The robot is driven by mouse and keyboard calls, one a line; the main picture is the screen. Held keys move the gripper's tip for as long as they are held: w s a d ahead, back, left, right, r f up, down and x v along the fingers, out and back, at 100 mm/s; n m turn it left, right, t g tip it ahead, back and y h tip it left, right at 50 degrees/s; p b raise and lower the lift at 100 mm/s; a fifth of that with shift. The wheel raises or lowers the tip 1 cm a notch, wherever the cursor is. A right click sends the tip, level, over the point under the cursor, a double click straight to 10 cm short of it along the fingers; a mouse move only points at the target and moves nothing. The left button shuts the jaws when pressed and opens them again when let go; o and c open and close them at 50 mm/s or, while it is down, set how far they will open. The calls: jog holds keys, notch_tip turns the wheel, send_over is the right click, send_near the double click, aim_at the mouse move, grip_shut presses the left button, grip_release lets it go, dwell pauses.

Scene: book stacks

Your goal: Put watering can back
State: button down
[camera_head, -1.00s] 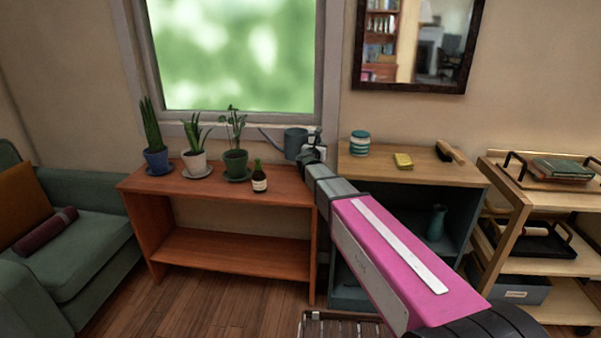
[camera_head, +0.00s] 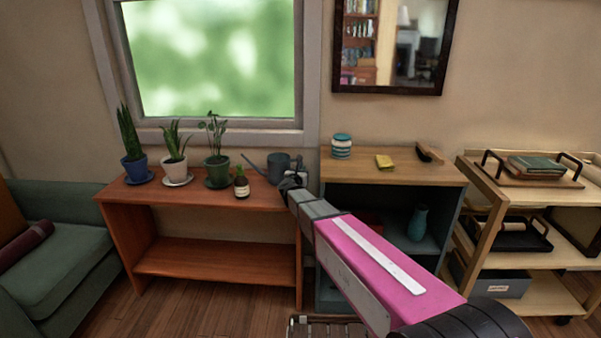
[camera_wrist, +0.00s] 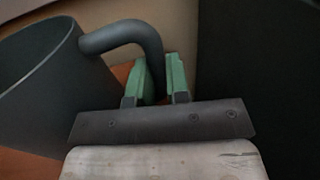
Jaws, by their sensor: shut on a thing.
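The dark grey watering can (camera_head: 279,166) is at the right end of the orange-brown plant bench (camera_head: 215,267), with its spout pointing left. From the head view I cannot tell whether its base touches the bench top. My gripper (camera_head: 292,181) is at the can's right side, partly hidden behind my own arm. In the wrist view the can's body (camera_wrist: 50,95) fills the left side. Its curved handle (camera_wrist: 125,35) runs down between the green fingertips of my gripper (camera_wrist: 160,80), which are shut on it.
A blue-grey shelf unit (camera_head: 390,180) with a wooden top stands close on the right, holding a striped jar (camera_head: 341,146). A wooden cart (camera_head: 520,220) is farther right. The window is behind the bench.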

jog(key=shift+f, duration=0.1)
jog(key=c, duration=1.1)
grip_release()
jog(key=v, duration=1.2)
